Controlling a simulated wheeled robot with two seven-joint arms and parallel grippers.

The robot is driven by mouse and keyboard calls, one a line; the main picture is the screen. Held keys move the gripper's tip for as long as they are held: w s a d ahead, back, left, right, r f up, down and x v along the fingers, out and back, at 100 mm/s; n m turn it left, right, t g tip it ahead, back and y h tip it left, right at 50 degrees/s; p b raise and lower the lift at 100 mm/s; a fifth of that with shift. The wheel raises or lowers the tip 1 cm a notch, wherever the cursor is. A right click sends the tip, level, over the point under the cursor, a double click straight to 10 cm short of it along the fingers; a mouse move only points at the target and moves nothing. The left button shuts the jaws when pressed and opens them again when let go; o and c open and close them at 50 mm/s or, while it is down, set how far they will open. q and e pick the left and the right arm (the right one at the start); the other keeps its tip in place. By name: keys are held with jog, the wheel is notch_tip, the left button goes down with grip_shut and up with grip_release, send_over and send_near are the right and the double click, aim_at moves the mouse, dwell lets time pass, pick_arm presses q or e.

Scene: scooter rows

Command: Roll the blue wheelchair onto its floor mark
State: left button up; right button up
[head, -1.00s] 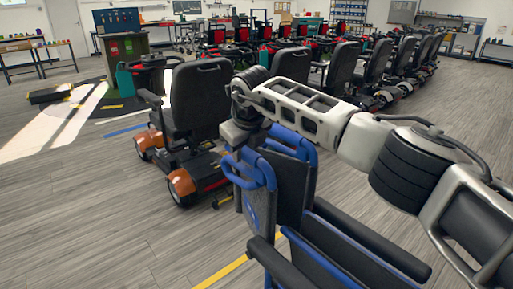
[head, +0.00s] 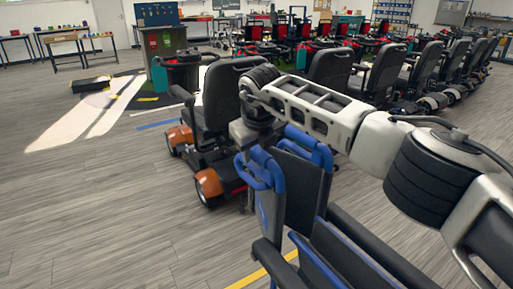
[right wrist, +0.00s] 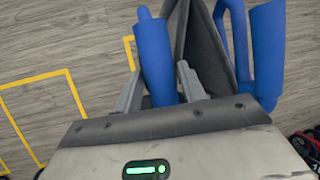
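The blue wheelchair (head: 345,250) stands at the lower middle of the head view, with dark panels, black armrests and blue push handles (head: 262,168). Its wheels are out of view or hidden. My right gripper (right wrist: 160,73) has one finger on each side of a blue push handle (right wrist: 153,45) in the right wrist view and looks closed on it. In the head view my right arm reaches over the chair to the handles. A yellow floor line (head: 262,273) shows beside the chair. The right wrist view shows yellow floor outlines (right wrist: 72,92) at the left. My left gripper is not in view.
An orange-and-black scooter (head: 208,184) stands close beyond the wheelchair. A row of scooters (head: 425,68) runs along the right back. A blue floor line (head: 158,125) lies left of the near scooter. Grey floor (head: 90,210) at the left is clear.

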jog(key=shift+o, duration=0.5)
jog(key=shift+r, duration=0.1)
jog(key=shift+r, duration=0.25)
jog(key=v, duration=1.5)
jog(key=shift+s+b, duration=0.25)
jog(key=shift+b, duration=0.15)
